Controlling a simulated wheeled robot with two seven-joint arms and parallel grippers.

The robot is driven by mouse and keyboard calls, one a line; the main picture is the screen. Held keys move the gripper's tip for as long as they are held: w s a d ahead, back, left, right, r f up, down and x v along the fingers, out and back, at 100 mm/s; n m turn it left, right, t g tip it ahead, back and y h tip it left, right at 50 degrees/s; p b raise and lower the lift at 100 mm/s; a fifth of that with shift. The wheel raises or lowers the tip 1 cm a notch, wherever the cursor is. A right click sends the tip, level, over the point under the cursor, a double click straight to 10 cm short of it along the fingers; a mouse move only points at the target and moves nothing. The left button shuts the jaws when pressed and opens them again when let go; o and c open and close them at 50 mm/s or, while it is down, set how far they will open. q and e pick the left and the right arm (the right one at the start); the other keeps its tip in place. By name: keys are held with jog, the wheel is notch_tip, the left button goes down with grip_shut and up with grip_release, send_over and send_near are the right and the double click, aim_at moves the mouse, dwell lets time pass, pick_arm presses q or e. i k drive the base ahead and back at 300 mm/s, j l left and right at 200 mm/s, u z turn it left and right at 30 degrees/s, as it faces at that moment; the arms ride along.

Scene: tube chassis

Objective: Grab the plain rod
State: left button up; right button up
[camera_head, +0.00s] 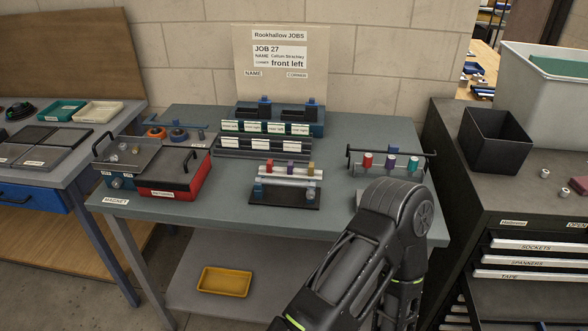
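I cannot tell for certain which piece is the plain rod. A pale horizontal rod (290,174) lies across a small dark stand (285,195) at the middle of the workbench, with red, purple and yellow pieces upright along it. My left gripper is out of view.
The red box (174,180) and grey bins sit on the bench's left. Labelled racks (262,147) stand at its back below a job card (281,60). A drawer cabinet with a black bin (495,138) is at right. A yellow tray (224,282) lies on the lower shelf.

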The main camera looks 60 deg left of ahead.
aim_at(267, 181)
jog(key=k+j, duration=0.15)
jog(key=j, duration=0.2)
jog(key=k+j, duration=0.2)
jog(key=j, duration=0.2)
jog(key=k+j+z, duration=0.1)
jog(key=j, duration=0.25)
jog(key=k+j, duration=0.25)
jog(key=j+z, duration=0.05)
jog(key=j, duration=0.05)
